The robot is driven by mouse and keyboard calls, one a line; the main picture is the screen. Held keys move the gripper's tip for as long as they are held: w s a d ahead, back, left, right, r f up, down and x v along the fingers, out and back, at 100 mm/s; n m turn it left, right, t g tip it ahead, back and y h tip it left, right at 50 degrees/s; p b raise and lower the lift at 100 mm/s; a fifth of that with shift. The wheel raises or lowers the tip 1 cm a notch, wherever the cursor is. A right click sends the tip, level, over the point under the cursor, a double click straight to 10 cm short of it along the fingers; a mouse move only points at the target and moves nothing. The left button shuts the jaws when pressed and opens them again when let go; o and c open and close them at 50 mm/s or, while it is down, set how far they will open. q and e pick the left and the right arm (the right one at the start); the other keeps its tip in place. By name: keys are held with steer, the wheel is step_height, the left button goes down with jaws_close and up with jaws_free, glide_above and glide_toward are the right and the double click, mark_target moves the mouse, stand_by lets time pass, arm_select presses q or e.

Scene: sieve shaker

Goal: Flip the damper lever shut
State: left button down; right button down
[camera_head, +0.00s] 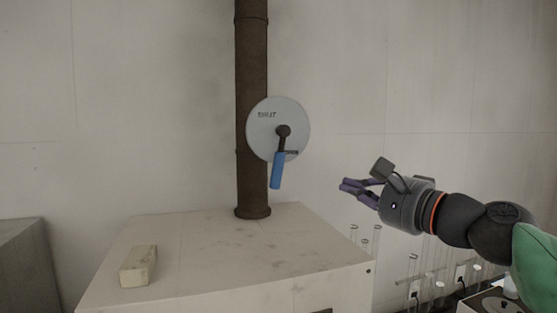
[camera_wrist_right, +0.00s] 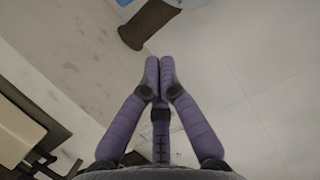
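The damper lever has a blue handle (camera_head: 276,170) on a dark pivot and hangs almost straight down, tilted slightly left. It is mounted on a round grey plate (camera_head: 298,118) marked SHUT at its upper left; a second small label beside the lever is too small to read. The plate sits on a dark brown vertical pipe (camera_head: 252,60). My right gripper (camera_head: 345,187) is to the right of the lever, apart from it, pointing left. In the right wrist view its purple fingers (camera_wrist_right: 158,65) meet at the tips with nothing between them. My left gripper is not in view.
The pipe stands on a pale cabinet (camera_head: 220,262) with a cream block (camera_head: 138,266) on its left part. Glass tubes (camera_head: 413,268) stand below my right arm. A grey box (camera_head: 25,265) is at the far left. The space between gripper and lever is clear.

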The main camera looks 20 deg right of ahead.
steer(key=shift+s+r, duration=0.4)
steer(key=shift+r, duration=0.1)
steer(key=p, duration=0.2)
glide_toward(280, 157)
steer(key=w+d+f, duration=0.2)
steer(key=w+d, duration=0.2)
steer(key=w, duration=0.2)
steer(key=w+a+p, duration=0.1)
steer(key=a+p, duration=0.1)
steer(key=a, duration=0.1)
steer(key=shift+w, duration=0.35)
